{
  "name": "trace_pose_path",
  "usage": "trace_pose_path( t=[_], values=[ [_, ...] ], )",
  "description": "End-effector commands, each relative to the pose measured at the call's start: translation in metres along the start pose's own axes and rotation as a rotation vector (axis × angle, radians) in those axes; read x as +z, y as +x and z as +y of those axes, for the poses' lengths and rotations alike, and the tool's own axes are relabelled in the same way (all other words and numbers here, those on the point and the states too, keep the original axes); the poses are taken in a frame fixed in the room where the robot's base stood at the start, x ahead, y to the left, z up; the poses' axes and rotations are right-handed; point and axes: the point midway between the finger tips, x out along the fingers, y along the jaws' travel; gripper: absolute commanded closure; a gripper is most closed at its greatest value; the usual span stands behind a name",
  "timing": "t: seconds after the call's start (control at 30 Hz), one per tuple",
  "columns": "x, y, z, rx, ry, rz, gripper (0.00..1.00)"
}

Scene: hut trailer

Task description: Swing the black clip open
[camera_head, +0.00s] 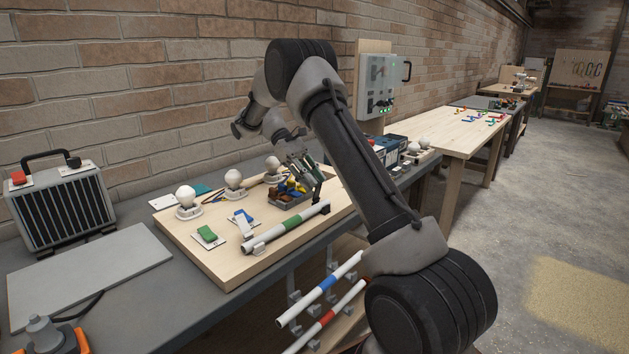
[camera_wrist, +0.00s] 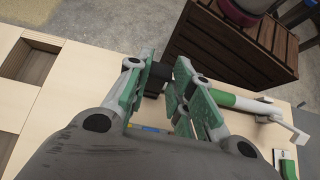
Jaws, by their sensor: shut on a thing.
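A white tube with a green band (camera_head: 290,222) lies along the front edge of the wooden board. A white clip (camera_head: 256,245) is at its near end, and it also shows in the wrist view (camera_wrist: 297,125). The black clip (camera_head: 316,190) stands up at the tube's far end. My gripper (camera_head: 308,168) is above that end, pointing down. In the wrist view, my gripper (camera_wrist: 160,86) has its green-padded fingers around the dark clip (camera_wrist: 156,74), shut on it. The fingers hide part of the clip and the tube's end there.
The board (camera_head: 205,265) also carries several white bulbs (camera_head: 233,179), a grey tray of small parts (camera_head: 287,194), and a green switch (camera_head: 207,233). A wooden crate (camera_wrist: 228,50) is beyond the board's edge in the wrist view. More tubes (camera_head: 322,287) hang below the front edge.

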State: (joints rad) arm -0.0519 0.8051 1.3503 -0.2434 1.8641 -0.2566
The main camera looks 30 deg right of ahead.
Motion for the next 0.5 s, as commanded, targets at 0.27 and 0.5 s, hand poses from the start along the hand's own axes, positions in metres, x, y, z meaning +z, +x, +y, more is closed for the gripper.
trace_pose_path(
  t=[0.27, 0.5],
  values=[
    [-0.0042, -0.0013, 0.0002, -0.001, -0.001, -0.066, 1.00],
    [-0.0046, -0.0016, 0.0001, -0.001, -0.001, -0.073, 1.00]
  ],
)
